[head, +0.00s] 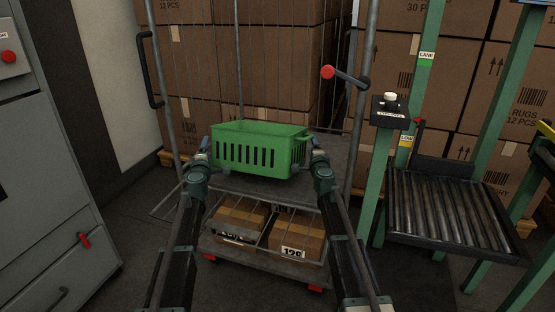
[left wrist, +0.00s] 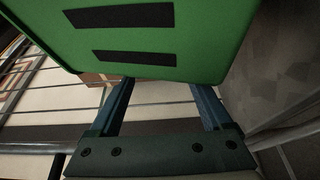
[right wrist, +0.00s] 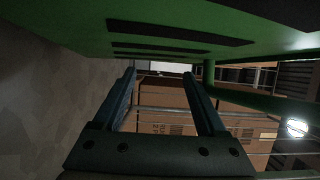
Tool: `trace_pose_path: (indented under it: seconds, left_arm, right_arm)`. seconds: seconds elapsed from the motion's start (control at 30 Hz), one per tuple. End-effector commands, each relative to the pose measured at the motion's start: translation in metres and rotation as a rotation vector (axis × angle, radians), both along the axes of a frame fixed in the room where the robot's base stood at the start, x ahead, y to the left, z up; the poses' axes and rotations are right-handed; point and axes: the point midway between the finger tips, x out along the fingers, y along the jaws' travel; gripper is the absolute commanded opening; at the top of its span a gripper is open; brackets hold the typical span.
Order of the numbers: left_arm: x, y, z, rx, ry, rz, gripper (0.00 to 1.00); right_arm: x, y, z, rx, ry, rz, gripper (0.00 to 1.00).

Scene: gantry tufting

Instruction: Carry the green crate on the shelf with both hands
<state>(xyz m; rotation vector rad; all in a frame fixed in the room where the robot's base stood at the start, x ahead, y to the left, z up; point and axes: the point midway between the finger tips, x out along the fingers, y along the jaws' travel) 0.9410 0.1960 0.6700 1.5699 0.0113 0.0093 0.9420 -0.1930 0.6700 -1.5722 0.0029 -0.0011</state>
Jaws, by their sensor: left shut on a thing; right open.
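The green crate (head: 258,152), with slotted sides, is upright at the upper shelf (head: 338,165) of the wire-sided trolley; I cannot tell if its base touches the shelf. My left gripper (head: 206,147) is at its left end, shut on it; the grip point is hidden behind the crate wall. My right gripper (head: 314,151) is open at its right end, beside the handle bar. The crate fills the top of the left wrist view (left wrist: 150,42) above the left fingers (left wrist: 160,85), and of the right wrist view (right wrist: 90,25) above the right fingers (right wrist: 160,75).
Cardboard boxes (head: 241,217) lie on the trolley's lower deck. Stacked cartons (head: 275,60) stand behind. A roller conveyor (head: 450,208) and green posts (head: 378,180) with a control box (head: 390,110) are close on the right. A grey cabinet (head: 45,150) stands left.

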Motion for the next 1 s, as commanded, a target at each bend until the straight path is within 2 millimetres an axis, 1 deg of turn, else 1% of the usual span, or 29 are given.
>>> trace_pose_path:
  seconds: [0.03, 0.27, 0.37, 0.4, 0.43, 0.47, 0.6, 0.87, 1.0]
  left_arm:
    - [-0.002, -0.009, 0.0, -0.009, 0.0, -0.024, 0.75]
    - [-0.001, 0.008, 0.0, -0.005, -0.001, -0.021, 0.75]
    - [-0.001, 0.01, 0.0, -0.002, -0.001, -0.019, 0.91]
    - [-0.001, 0.011, 0.0, -0.002, -0.001, -0.018, 0.98]
    - [-0.001, 0.011, 0.0, -0.002, -0.001, -0.018, 1.0]
    - [-0.001, 0.011, 0.0, -0.001, -0.001, -0.017, 1.0]
    - [0.0, 0.012, 0.0, 0.0, -0.001, -0.015, 1.0]
    - [-0.001, 0.013, 0.0, 0.001, -0.001, -0.014, 1.0]
    - [-0.007, 0.013, 0.0, 0.001, -0.001, -0.013, 1.0]
  right_arm:
    - [0.002, 0.006, 0.0, 0.0, 0.0, 0.012, 0.75]
    - [0.001, -0.013, 0.001, 0.0, -0.001, 0.008, 0.75]
    - [0.0, -0.014, 0.001, 0.0, -0.001, 0.008, 0.75]
    - [0.0, -0.014, 0.001, 0.001, -0.001, 0.007, 0.75]
    - [0.0, -0.015, 0.001, 0.001, -0.001, 0.006, 0.75]
    - [0.0, -0.015, 0.001, 0.001, -0.001, 0.006, 0.75]
    - [0.0, -0.016, 0.0, 0.001, -0.001, 0.004, 1.0]
    - [-0.001, -0.017, 0.0, 0.001, -0.001, 0.003, 1.0]
    - [-0.001, -0.017, 0.0, 0.001, -0.001, 0.003, 1.0]
